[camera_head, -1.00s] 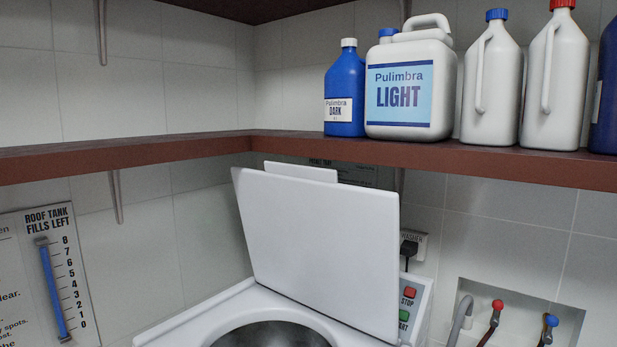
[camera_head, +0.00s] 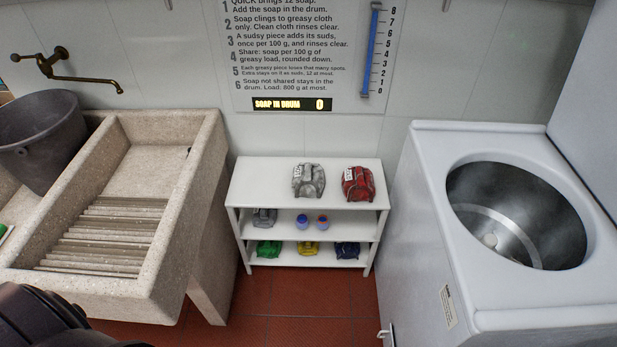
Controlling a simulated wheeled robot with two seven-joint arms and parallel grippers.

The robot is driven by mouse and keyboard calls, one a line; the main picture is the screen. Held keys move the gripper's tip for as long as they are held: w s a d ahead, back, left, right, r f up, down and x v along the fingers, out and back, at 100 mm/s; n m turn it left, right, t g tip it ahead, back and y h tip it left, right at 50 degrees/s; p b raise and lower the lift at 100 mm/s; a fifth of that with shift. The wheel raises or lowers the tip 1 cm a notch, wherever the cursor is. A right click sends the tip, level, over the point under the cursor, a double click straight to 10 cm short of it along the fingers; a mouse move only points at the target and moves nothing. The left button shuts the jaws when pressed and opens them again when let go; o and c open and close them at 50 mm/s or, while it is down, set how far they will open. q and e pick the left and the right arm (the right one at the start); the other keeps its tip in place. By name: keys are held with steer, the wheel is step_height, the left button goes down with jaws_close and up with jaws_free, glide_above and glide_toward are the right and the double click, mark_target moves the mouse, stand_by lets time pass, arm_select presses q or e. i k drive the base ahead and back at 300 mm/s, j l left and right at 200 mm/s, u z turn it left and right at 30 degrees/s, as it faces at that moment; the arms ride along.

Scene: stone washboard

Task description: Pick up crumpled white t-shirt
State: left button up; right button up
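A crumpled whitish-grey cloth bundle (camera_head: 308,181) with a small printed tag lies on the left-middle of the top of a white shelf unit (camera_head: 262,190); it looks like the white t-shirt. A crumpled red bundle (camera_head: 358,184) with a tag lies to its right, apart from it. A smaller grey bundle (camera_head: 264,217) lies on the middle shelf below. A dark part of my own body shows at the bottom left corner, far from the shelf. Neither gripper's fingers are in view.
A stone washboard sink (camera_head: 205,150) with a dark bucket (camera_head: 42,135) stands left. An open washer (camera_head: 440,170) with an empty-looking drum stands right. Red floor (camera_head: 300,300) is clear in front.

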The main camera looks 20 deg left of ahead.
mark_target(307, 180)
steer(key=i+j, duration=0.25)
steer(key=i, duration=0.2)
steer(key=i+j, duration=0.3)
steer(key=i, duration=0.2)
